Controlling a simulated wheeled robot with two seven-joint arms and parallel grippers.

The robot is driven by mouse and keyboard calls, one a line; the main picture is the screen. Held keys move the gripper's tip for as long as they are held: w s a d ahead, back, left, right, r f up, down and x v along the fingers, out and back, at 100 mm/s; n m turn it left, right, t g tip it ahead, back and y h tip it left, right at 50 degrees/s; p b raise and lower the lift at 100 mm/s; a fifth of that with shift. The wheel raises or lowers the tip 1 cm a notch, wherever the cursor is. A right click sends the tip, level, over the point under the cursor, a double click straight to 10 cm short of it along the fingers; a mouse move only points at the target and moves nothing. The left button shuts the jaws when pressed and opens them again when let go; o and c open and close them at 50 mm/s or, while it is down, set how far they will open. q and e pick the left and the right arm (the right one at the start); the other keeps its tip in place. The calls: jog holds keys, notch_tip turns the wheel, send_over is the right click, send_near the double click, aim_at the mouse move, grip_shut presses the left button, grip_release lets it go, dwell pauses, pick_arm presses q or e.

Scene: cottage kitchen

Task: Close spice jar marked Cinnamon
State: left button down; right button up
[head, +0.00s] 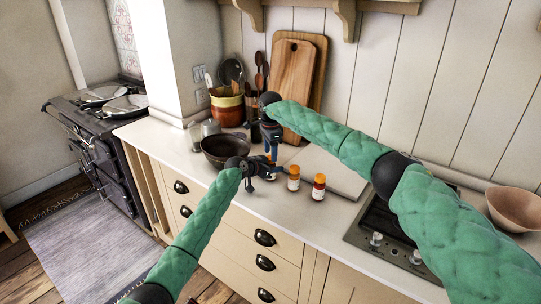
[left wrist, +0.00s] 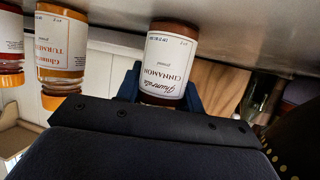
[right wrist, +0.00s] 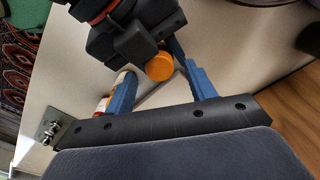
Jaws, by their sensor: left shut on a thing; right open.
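The cinnamon jar (left wrist: 167,62), with brown contents and a white label, stands on the counter between the fingers of my left gripper (head: 266,168). My left gripper is shut on it. In the head view the grippers mostly hide this jar. My right gripper (head: 270,138) is above, pointing down, and open. In the right wrist view an orange round lid (right wrist: 160,66) lies between its blue fingers and apart from them, beside the dark body of my left gripper. I cannot tell how the lid sits on the jar.
A dark pan (head: 222,150) is to the left. Cutting boards (head: 295,82) lean on the wall behind. A hob (head: 385,232) is at the right.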

jog(key=shift+r, duration=1.25)
jog(key=shift+c, duration=0.3)
jog(key=r, duration=0.2)
jog(key=w+d+r, duration=0.1)
jog(key=shift+w+r, duration=0.1)
jog(key=shift+r, duration=0.3)
jog(key=shift+r+n, duration=0.25)
jog(key=shift+n, duration=0.15)
jog(key=n, duration=0.1)
jog(key=s+n, duration=0.1)
jog(key=n, duration=0.1)
jog(key=shift+a+f, duration=0.35)
jog(key=shift+f, duration=0.05)
jog(key=shift+s+a+n, duration=0.1)
jog(key=shift+a+n, duration=0.05)
jog(key=shift+n, duration=1.15)
